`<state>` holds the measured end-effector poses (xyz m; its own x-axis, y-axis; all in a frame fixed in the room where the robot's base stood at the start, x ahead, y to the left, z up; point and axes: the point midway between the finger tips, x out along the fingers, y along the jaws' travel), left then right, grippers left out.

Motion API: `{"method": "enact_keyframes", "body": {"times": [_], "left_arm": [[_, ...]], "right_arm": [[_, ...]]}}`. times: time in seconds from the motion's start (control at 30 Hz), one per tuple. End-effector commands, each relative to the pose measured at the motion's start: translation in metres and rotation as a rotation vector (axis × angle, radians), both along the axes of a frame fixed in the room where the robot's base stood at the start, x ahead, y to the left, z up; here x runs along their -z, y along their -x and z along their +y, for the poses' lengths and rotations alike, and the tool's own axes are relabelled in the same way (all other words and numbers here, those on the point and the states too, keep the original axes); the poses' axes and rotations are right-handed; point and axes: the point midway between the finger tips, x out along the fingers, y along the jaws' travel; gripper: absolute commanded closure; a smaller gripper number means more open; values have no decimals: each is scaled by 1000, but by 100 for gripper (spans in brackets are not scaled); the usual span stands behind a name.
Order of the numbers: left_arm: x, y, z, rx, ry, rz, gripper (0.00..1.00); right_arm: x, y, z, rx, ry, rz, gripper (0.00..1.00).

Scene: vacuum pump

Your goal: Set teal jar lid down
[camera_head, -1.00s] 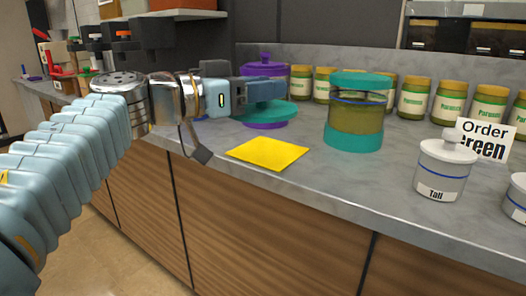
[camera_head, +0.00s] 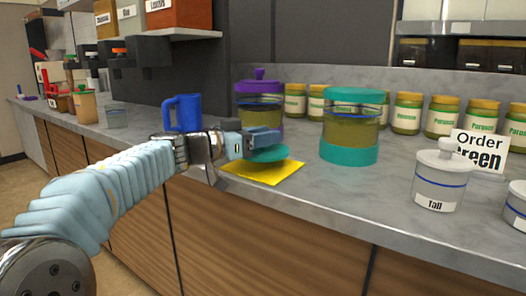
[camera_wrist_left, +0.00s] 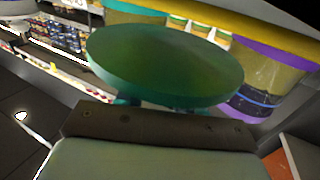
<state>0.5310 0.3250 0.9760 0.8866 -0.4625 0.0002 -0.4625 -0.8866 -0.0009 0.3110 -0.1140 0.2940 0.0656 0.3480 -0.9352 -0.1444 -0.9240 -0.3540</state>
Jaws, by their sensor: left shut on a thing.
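My left gripper (camera_head: 258,141) is shut on the teal jar lid (camera_head: 268,154). The lid is a teal disc, close above or on the yellow mat (camera_head: 240,172); I cannot tell if it touches. In the left wrist view the lid (camera_wrist_left: 165,62) is large, right in front of the gripper, and it hides the fingertips. The yellow mat lies flat near the counter's front edge. My right gripper does not show.
A jar with teal top and base (camera_head: 350,126) stands right of the mat. A purple-lidded jar (camera_head: 259,92) stands behind my gripper. A blue mug (camera_head: 183,113) is behind my wrist. Several Parmesan jars (camera_head: 407,112) line the back.

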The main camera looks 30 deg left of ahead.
Motion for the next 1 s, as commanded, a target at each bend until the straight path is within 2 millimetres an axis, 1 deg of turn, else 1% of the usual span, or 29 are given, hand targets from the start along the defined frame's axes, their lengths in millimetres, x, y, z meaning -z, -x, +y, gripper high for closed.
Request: {"method": "enact_keyframes", "body": {"times": [0.03, 0.1, 0.13, 0.37, 0.5, 0.53, 0.6, 0.7, 1.0], "left_arm": [[15, 0, 1, -3, 2, 3, 94], [27, 1, 1, -3, 2, 3, 94], [29, 1, 0, -2, 2, 2, 94], [29, 1, 0, -2, 0, -1, 94], [31, 1, 0, 0, 2, 1, 94], [32, 1, 0, 0, 2, 1, 62], [32, 1, 0, -1, 2, 1, 51], [32, 1, 0, -1, 1, 0, 38], [29, 1, 0, -2, 0, 0, 38]], "right_arm": [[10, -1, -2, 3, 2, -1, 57], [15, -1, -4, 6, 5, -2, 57], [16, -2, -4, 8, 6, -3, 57], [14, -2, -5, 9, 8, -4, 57], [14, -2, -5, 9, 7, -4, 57], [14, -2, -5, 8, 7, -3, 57], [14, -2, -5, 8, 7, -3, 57], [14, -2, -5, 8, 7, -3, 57], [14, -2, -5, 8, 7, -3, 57]]}}
